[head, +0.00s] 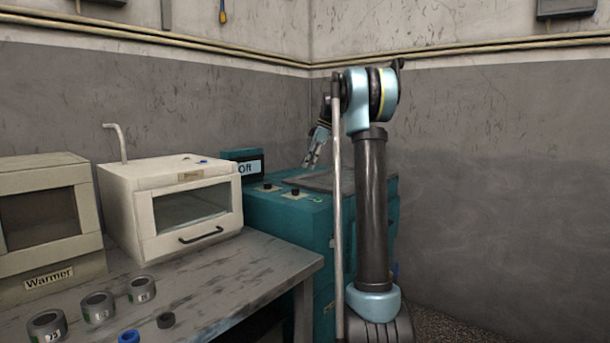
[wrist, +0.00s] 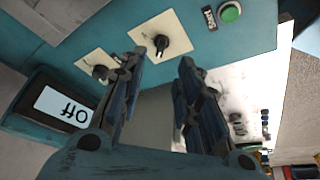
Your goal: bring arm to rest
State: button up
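My arm stands in the middle of the head view, bent over at the top. My gripper (head: 313,150) hangs over the left part of the teal machine (head: 285,222), fingers pointing down. In the wrist view my gripper (wrist: 160,75) has its two fingers apart with nothing between them. Beyond the fingers are two black knobs on pale plates: one knob (wrist: 161,43) and another (wrist: 100,72) partly behind the left finger. A display reading "Off" (wrist: 62,112) is at the left. A green button (wrist: 230,12) is at the top right.
A workbench (head: 215,290) at the left holds a white oven-like box (head: 175,205), a box labelled "Warmer" (head: 45,220), several dark rings (head: 98,306) and a blue ring (head: 129,336). Walls stand behind. The floor to the right looks clear.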

jog(key=shift+d+r, duration=0.15)
jog(key=shift+r, duration=0.25)
jog(key=s+d+f+m+t+h, duration=0.1)
jog(key=s+f+m, duration=0.3)
jog(key=s, duration=0.9)
jog(key=s+d+f+m+h, duration=0.1)
jog(key=s+f+m, duration=0.35)
jog(key=s, duration=0.95)
jog(key=s+d+f+m+h, duration=0.1)
jog(key=s+f+m, duration=0.3)
jog(key=s+f, duration=0.7)
jog(key=s+d+f+m+t+h, duration=0.1)
jog(key=s+d+f+m, duration=0.2)
jog(key=s+f, duration=0.8)
jog(key=shift+s+f+m, duration=0.2)
jog(key=shift+s+m, duration=0.5)
jog(key=shift+m, duration=0.55)
